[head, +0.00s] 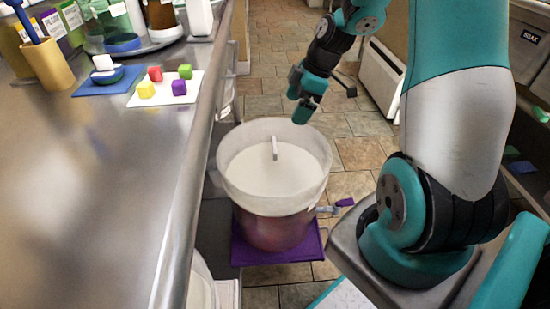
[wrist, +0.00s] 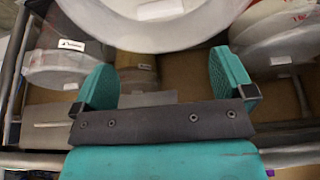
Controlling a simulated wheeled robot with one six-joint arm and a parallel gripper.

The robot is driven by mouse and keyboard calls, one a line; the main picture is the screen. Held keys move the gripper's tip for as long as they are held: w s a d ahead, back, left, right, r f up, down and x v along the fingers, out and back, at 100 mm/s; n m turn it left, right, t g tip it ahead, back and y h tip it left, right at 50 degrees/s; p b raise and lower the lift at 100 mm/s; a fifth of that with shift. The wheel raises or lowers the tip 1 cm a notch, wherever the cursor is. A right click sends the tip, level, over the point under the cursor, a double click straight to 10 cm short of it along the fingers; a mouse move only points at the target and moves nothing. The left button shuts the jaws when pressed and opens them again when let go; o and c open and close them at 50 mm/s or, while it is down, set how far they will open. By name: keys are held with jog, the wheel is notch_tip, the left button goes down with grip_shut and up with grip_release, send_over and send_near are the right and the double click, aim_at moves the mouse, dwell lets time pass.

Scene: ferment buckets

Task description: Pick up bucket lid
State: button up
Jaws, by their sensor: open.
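The bucket (head: 272,228) stands on a purple mat on the floor, with a pale upper rim and a reddish lower part. Its white round lid (head: 252,165) shows within the rim, with a small pale bar handle (head: 275,149) on top. My gripper (head: 303,112) is beyond the bucket and a little right of the handle, apart from it. In the wrist view my gripper's two teal fingers (wrist: 168,72) are spread with nothing between them. A large white round surface fills the top of that view; I cannot tell for sure if it is the lid.
A steel counter (head: 100,180) runs along the left, with a cup, jars and a white board of colored cubes (head: 168,88). A purple mat (head: 250,256) lies under the bucket. Tiled floor (head: 285,65) is open beyond. The wrist view shows labeled round containers (wrist: 65,68) at the sides.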

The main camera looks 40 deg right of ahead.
aim_at(275, 145)
jog(key=b+x, duration=0.3)
jog(key=x, duration=1)
jog(key=shift+w+a+f+b, duration=0.1)
jog(key=shift+a+f+b, duration=0.1)
jog(key=shift+b, duration=0.1)
jog(key=shift+c, duration=0.2)
jog(key=shift+r, duration=0.1)
jog(key=c, duration=1)
jog(key=shift+o, duration=0.2)
